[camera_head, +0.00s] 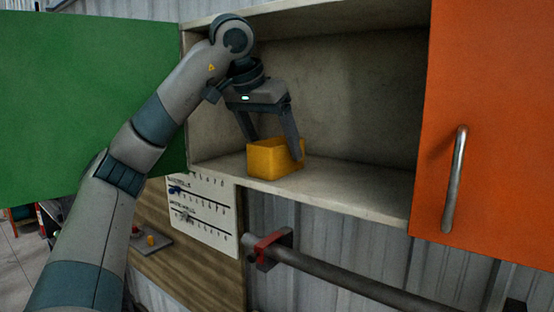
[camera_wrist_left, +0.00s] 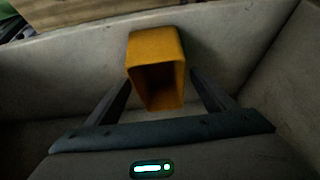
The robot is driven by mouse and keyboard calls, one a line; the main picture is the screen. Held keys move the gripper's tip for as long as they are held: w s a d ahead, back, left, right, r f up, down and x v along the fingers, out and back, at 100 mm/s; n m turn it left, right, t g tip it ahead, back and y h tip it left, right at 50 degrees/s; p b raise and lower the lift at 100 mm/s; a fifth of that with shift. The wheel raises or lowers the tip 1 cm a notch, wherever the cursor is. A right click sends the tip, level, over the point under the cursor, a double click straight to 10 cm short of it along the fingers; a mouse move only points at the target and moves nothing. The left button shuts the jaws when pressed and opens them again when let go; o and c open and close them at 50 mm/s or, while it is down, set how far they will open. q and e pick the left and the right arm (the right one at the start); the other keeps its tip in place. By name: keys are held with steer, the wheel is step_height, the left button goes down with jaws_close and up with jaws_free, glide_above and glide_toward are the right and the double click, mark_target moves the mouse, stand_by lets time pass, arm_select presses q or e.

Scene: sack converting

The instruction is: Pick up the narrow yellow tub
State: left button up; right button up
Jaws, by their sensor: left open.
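The narrow yellow tub (camera_head: 272,160) stands on the cabinet's bottom shelf, near its front edge, in the head view. In the left wrist view the tub (camera_wrist_left: 143,66) shows its open, empty top and one side. My left gripper (camera_head: 270,153) reaches down from above with its fingers spread. One finger is at the tub's left and the other at its right. In the left wrist view my left gripper (camera_wrist_left: 160,82) has a finger on each side of the tub, with the tub between them. I cannot tell whether the fingers touch it. My right gripper is in neither view.
The wall cabinet's shelf (camera_head: 350,188) is bare right of the tub. A green door (camera_head: 80,100) stands at the left and an orange door (camera_head: 490,130) with a metal handle (camera_head: 455,180) at the right. A pipe (camera_head: 340,280) runs below the cabinet.

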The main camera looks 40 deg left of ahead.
arm_select(q)
steer(key=shift+p+x, duration=0.5)
steer(key=shift+x, duration=0.85)
steer(key=c, duration=1.2)
